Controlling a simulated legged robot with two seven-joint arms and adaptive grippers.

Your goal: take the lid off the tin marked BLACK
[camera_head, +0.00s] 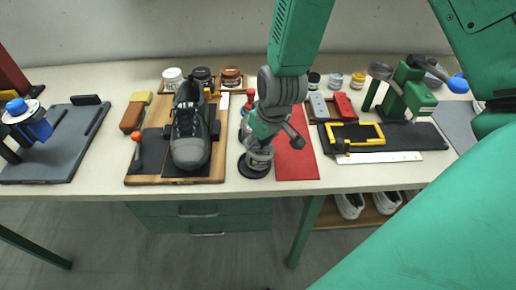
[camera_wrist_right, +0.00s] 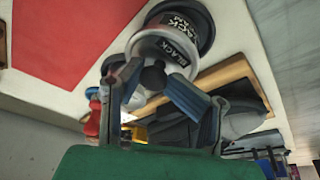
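The tin marked BLACK (camera_head: 259,160) is a pale round tin on a dark round base, near the front edge of the table in the head view. Its BLACK label (camera_wrist_right: 178,50) is readable in the right wrist view. The lid's dark round knob (camera_wrist_right: 153,77) shows between my right fingers. My right gripper (camera_head: 266,138) is just above the tin and hides part of its top. In the right wrist view its fingers (camera_wrist_right: 150,88) are spread on either side of the knob; firm contact is not visible. My left gripper is not in view.
A black shoe (camera_head: 190,135) stands on a wooden board to the left. A red mat (camera_head: 293,155) lies right of the tin. Small jars (camera_head: 231,77) stand behind. A yellow frame (camera_head: 357,135) and a green press (camera_head: 407,92) are at the right.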

